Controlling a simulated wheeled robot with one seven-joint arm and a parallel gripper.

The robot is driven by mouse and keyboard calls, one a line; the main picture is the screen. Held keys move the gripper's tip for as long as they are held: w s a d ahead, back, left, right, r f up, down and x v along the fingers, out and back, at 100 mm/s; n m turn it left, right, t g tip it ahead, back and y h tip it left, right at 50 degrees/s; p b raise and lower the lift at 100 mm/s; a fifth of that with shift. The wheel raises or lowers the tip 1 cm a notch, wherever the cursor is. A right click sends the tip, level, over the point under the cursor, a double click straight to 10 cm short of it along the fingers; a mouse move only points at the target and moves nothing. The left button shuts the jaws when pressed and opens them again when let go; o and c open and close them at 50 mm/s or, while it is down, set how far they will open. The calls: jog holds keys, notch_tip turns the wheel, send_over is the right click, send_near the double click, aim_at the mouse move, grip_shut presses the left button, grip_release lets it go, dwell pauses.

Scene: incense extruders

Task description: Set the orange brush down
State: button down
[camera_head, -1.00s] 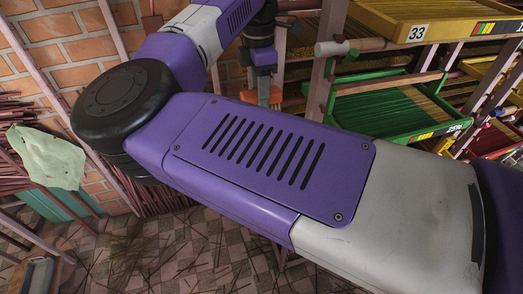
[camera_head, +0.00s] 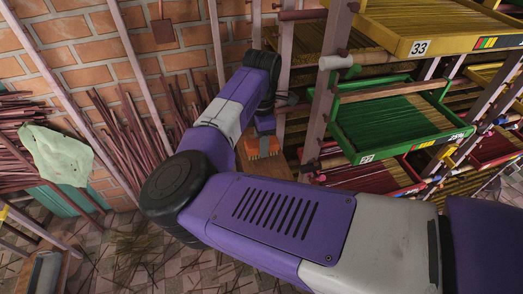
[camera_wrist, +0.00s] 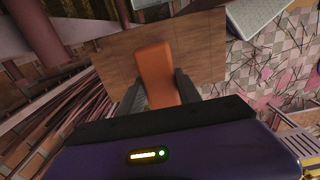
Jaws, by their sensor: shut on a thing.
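The orange brush (camera_wrist: 155,65) is between the two dark fingers of my gripper (camera_wrist: 158,88) in the wrist view. It also shows as an orange block (camera_head: 263,147) below my gripper (camera_head: 263,130) in the head view. My gripper is shut on it. A brown wooden surface (camera_wrist: 113,70) lies beneath the brush; it also shows in the head view (camera_head: 287,168), partly hidden by my arm. I cannot tell whether the brush touches the wood.
A rack with a green tray (camera_head: 372,143) and a yellow tray (camera_head: 395,42) of sticks stands close on the right. Bundles of dark red sticks (camera_head: 120,135) lean on the brick wall. The tiled floor (camera_wrist: 285,75) has scattered sticks.

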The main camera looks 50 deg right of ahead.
jog(key=shift+f+p, duration=0.3)
jog(key=shift+f, duration=1.75)
jog(key=c, duration=0.8)
grip_release()
jog(key=shift+c, duration=0.2)
notch_tip(320, 180, up, 12)
jog(key=shift+r+b, duration=0.1)
jog(key=shift+b, duration=1.15)
